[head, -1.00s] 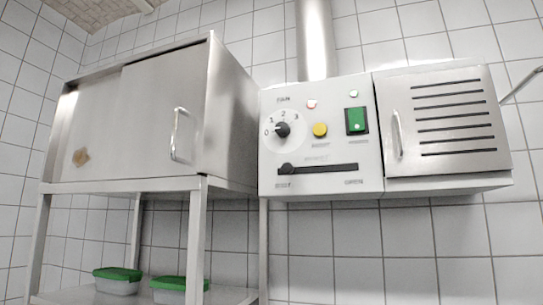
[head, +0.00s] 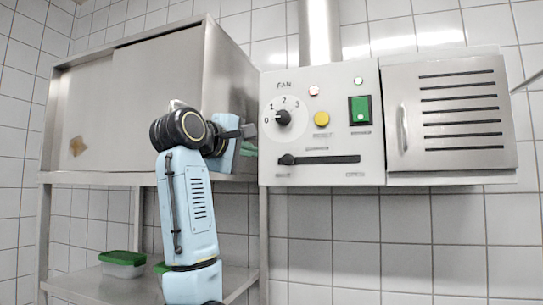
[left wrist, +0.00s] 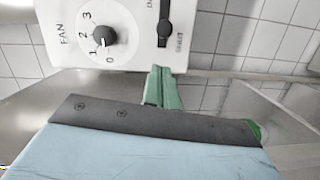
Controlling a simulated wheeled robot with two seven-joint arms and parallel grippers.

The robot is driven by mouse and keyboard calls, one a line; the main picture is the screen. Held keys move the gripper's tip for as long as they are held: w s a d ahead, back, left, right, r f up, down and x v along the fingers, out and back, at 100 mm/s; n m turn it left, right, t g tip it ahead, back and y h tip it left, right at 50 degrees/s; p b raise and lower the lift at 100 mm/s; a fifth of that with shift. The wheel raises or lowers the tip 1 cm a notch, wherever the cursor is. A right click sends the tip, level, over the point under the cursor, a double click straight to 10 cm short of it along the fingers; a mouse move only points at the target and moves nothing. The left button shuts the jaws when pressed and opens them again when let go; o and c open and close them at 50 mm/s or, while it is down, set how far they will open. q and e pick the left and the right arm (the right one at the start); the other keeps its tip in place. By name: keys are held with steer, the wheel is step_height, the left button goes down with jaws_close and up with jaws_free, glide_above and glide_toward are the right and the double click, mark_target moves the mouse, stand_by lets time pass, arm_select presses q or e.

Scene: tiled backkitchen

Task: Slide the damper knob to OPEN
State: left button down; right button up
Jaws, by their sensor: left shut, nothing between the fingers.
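The damper knob (head: 287,159) is a dark round knob at the left end of a black horizontal slot (head: 330,159), low on the white control panel. The right end of the slot is the one labelled OPEN. The knob also shows in the left wrist view (left wrist: 163,42), where the panel appears turned. My left gripper (head: 250,140) is at the panel's left edge, in front of the steel cabinet, left of the knob and apart from it. Its green fingers (left wrist: 161,88) are shut and empty, below the panel in the wrist view. My right gripper is not in view.
The panel also carries a fan dial (head: 283,117), a yellow button (head: 321,118) and a green switch (head: 360,110). A slatted steel door (head: 461,118) is at right. The steel cabinet (head: 120,100) is behind my left arm. A green-lidded tub (head: 122,264) sits on the lower shelf.

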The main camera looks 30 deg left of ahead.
mark_target(288, 160)
arm_select(q)
steer(key=shift+w+f, duration=0.1)
steer(key=w+p, duration=0.2)
steer(key=w, duration=0.3)
steer(key=w+p, duration=0.2)
steer(key=w, duration=0.3)
steer(key=shift+a+f, duration=0.2)
